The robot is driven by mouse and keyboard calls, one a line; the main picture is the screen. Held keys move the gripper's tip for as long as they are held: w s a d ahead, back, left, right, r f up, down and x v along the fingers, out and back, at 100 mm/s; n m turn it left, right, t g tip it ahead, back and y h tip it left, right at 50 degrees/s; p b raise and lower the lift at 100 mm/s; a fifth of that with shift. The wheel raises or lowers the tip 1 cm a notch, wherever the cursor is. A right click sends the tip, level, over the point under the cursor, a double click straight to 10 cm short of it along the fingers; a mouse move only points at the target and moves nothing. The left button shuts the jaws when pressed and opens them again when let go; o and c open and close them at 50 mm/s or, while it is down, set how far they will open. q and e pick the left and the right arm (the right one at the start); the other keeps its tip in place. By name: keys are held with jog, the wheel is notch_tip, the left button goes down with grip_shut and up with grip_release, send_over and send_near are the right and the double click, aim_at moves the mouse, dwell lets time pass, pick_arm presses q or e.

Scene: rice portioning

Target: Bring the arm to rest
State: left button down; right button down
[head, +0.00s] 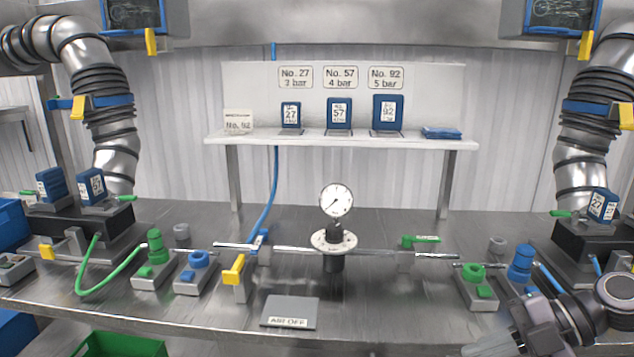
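My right arm comes in at the lower right corner of the head view. Its gripper (500,343) is low at the bench's front right edge and is partly cut off by the bottom of the picture. I cannot make out whether its fingers are apart, and no held object is clear. It is in front of a blue fitting (521,264) and a green fitting block (476,287). My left gripper is not in view.
A grey metal bench (400,325) carries a pipe with a pressure gauge (336,200) and a yellow-handled valve (234,270). A white shelf (340,141) holds blue numbered cards. Large ducts (95,80) hang at both sides. The front middle is clear around a grey plate (289,311).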

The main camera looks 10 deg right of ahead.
notch_tip(320, 180, down, 13)
jog(key=a+m+t+h+p, duration=0.2)
jog(key=m+t+h, duration=0.3)
jog(key=m+t, duration=0.8)
jog(key=s+a+f+m+g+h, duration=0.3)
jog(key=s+a+f+m+g, duration=0.4)
jog(key=s+a+f+m, duration=0.2)
notch_tip(320, 180, down, 2)
jog(key=shift+s+a+f+h+p, duration=0.2)
jog(key=shift+h+p, duration=0.1)
jog(key=shift+p, duration=0.15)
